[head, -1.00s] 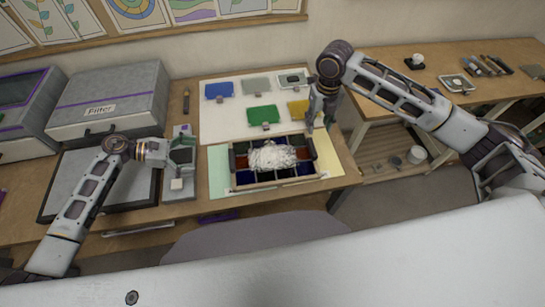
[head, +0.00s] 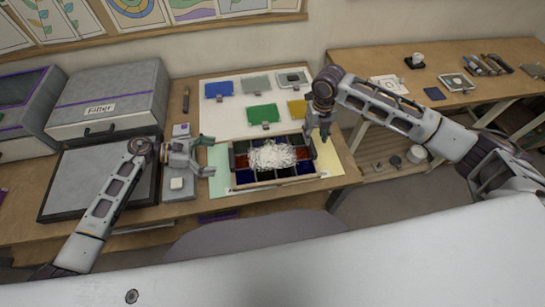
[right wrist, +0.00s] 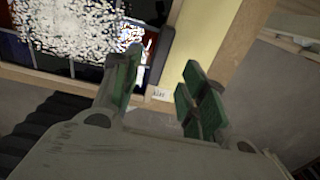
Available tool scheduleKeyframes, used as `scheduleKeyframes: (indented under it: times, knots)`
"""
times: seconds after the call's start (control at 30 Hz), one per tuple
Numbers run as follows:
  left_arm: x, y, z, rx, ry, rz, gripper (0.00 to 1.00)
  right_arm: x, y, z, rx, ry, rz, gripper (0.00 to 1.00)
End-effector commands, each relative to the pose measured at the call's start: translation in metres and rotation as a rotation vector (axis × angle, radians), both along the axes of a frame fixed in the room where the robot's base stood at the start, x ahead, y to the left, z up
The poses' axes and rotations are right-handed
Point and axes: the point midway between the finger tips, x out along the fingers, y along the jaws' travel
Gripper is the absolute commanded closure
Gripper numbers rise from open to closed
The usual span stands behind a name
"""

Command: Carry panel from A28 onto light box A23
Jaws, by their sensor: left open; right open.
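The panel (head: 275,184) is a wooden frame with dark blue, green and red cells and a heap of white grains in its middle. It lies flat on a pale green and yellow sheet. A flat grey slab with a dark border (head: 95,183), apparently the light box, lies at the left; I cannot read A23 or A28. My left gripper (head: 208,156) is open and empty, left of the panel and apart from it. My right gripper (head: 318,136) is open at the panel's right end.
A grey device with a white pad (head: 177,183) stands between slab and panel. Behind the panel, blue (head: 219,90), green (head: 262,114) and yellow pieces lie on a white sheet. A second table is at the right.

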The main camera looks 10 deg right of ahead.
Motion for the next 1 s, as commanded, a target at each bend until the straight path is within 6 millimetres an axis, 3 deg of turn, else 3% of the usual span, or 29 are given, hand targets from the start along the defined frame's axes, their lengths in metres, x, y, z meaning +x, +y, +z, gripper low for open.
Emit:
scheduleKeyframes:
  times: [0.5,1.0]
  knots:
    - [0.000,-0.054,-0.022,-0.002,0.000,0.000,0.00,0.000,0.000,-0.059,0.000,0.001,-0.001,0.57]
    - [0.000,-0.065,-0.027,0.000,0.000,0.000,0.00,0.000,0.000,-0.071,0.000,0.001,0.000,0.57]
